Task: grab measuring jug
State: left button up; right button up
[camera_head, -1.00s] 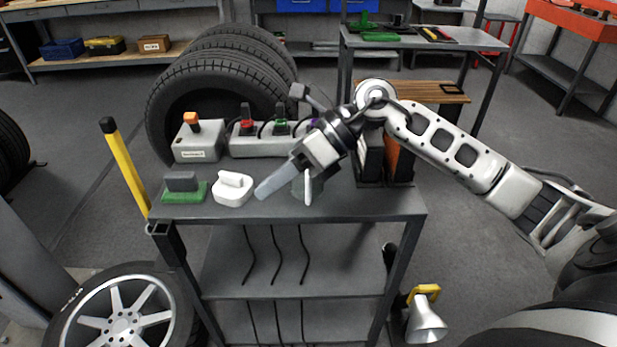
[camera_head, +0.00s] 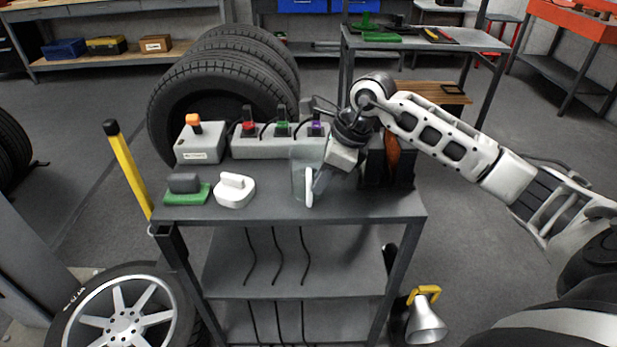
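The measuring jug (camera_head: 300,172) is a clear, see-through vessel standing upright on the dark cart top. Its white handle (camera_head: 308,188) faces the front right. My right gripper (camera_head: 320,182) points down at the jug's right side, close behind the handle. One grey finger shows beside the handle. The other finger is not clear, so I cannot tell how wide the gripper is or whether it touches the jug. My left gripper is not in view.
On the cart (camera_head: 250,212) are a green block with a grey top (camera_head: 186,188), a white handled block (camera_head: 234,190), a box with an orange knob (camera_head: 200,145) and a row of coloured connectors (camera_head: 265,145). Dark binders (camera_head: 400,165) stand right of my gripper. Tyres (camera_head: 175,105) stand behind.

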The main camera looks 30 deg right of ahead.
jog(key=x, duration=0.5)
jog(key=shift+a+f+p, duration=0.1)
jog(key=shift+f+p, duration=0.05)
jog(key=shift+p, duration=0.15)
jog(key=shift+c, duration=0.3)
grip_shut()
jog(key=shift+r, duration=0.2)
